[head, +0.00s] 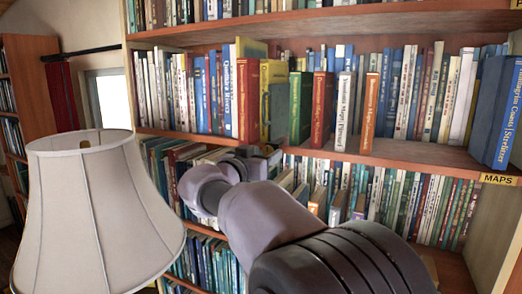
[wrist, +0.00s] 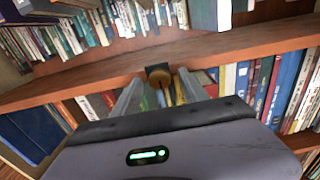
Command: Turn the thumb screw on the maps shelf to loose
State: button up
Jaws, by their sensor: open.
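The thumb screw (wrist: 158,76) shows in the wrist view as a round brass-coloured knob in a dark mount on the front edge of a wooden shelf (wrist: 90,78). My gripper (wrist: 160,84) is open, with one pale finger to each side of the knob. Whether either finger touches it I cannot tell. In the head view my gripper (head: 262,152) is at the front edge of the maps shelf (head: 400,152), mostly behind my own arm. A yellow MAPS label (head: 497,179) is at that shelf's right end. The thumb screw cannot be made out in the head view.
Upright books fill the shelves, including a red book (head: 248,98) and a green book (head: 300,106) above my gripper. A thick blue book (head: 498,110) stands at the right end. A large lampshade (head: 85,205) stands at the left, close to my arm.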

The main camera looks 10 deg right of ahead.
grip_shut()
